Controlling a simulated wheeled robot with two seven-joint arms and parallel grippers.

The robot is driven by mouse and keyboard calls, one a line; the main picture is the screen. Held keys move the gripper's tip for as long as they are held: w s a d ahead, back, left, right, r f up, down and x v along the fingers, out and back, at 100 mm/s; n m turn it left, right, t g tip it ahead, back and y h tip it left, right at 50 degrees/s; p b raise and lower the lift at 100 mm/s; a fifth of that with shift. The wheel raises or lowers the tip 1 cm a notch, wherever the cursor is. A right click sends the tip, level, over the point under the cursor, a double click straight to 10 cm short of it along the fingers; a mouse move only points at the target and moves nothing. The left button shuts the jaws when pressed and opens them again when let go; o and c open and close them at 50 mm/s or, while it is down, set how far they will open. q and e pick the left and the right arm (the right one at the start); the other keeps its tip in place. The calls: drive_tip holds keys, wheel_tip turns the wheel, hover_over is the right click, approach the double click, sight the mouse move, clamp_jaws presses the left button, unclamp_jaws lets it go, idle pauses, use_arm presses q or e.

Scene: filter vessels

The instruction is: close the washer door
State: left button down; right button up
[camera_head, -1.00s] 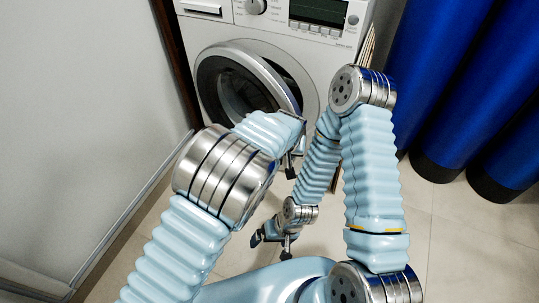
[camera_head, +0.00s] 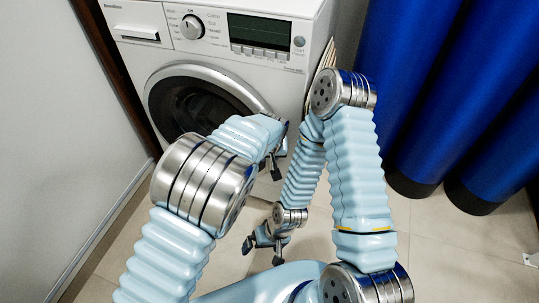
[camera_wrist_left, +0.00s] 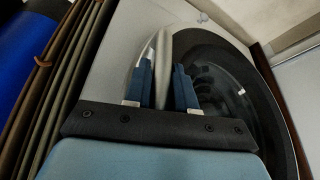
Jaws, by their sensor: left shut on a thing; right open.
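The white washer (camera_head: 150,55) stands at the top of the head view, its control panel facing me. Its round door (camera_head: 215,77), with a silver rim and dark glass, is partly hidden by my left arm. In the left wrist view the door (camera_wrist_left: 163,62) appears edge-on, standing ajar from the dark drum opening. My left gripper (camera_wrist_left: 166,88) has its two blue fingers either side of the door's edge and is shut on it. In the head view it is at the door's right side, mostly hidden. My right gripper (camera_head: 266,247) is open and empty, low above the floor.
A grey-white wall panel (camera_head: 50,130) stands close on the left. Tall blue cylinders (camera_head: 430,100) with black bases stand on the right. Thin flat boards (camera_head: 326,60) lean by the washer's right side.

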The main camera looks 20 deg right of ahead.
use_arm(q)
drive_tip(key=shift+w+d+r, duration=0.1)
drive_tip(key=shift+d+r, duration=0.1)
drive_tip(key=shift+d, duration=0.05)
drive_tip(key=c, duration=1)
unclamp_jaws()
drive_tip(key=shift+f, duration=0.1)
drive_tip(key=shift+c, duration=0.2)
drive_tip(key=v, duration=1.4)
drive_tip(key=shift+f, duration=0.1)
